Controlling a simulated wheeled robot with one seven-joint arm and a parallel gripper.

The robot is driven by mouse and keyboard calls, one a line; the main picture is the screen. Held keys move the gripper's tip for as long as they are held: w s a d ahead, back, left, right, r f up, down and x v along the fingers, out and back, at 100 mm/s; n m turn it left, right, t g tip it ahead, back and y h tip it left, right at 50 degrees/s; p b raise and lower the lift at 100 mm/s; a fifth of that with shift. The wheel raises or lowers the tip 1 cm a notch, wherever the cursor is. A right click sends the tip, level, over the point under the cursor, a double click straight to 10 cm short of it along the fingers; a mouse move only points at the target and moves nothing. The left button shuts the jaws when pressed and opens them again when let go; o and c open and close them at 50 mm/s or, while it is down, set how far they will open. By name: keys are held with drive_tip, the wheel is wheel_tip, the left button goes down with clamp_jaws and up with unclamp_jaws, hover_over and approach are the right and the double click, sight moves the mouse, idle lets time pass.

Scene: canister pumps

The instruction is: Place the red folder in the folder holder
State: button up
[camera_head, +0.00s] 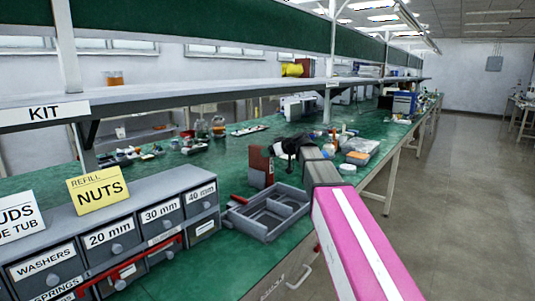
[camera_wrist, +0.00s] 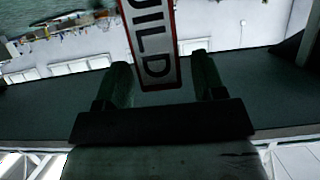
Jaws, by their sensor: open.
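The red folder (camera_wrist: 152,45) shows in the wrist view as a red-edged spine with a white label reading "UILD". Its near end lies between the two fingers of my gripper (camera_wrist: 163,84), which are open with a gap on each side. In the head view a dark red upright piece (camera_head: 260,160), likely the folder, stands on the green bench just left of my dark gripper (camera_head: 290,147). A grey part borders it; I cannot tell whether that is a folder holder. I cannot make out the holder clearly in either view.
A grey compartment tray (camera_head: 272,214) lies on the bench in front of the red piece. Labelled grey drawers (camera_head: 128,243) stand at the front left. A long shelf (camera_head: 200,92) runs above the bench. Small parts and tubs (camera_head: 360,150) sit right of my gripper.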

drive_tip(key=v, duration=1)
drive_tip(key=shift+r, duration=0.15)
drive_tip(key=shift+s+d, duration=0.1)
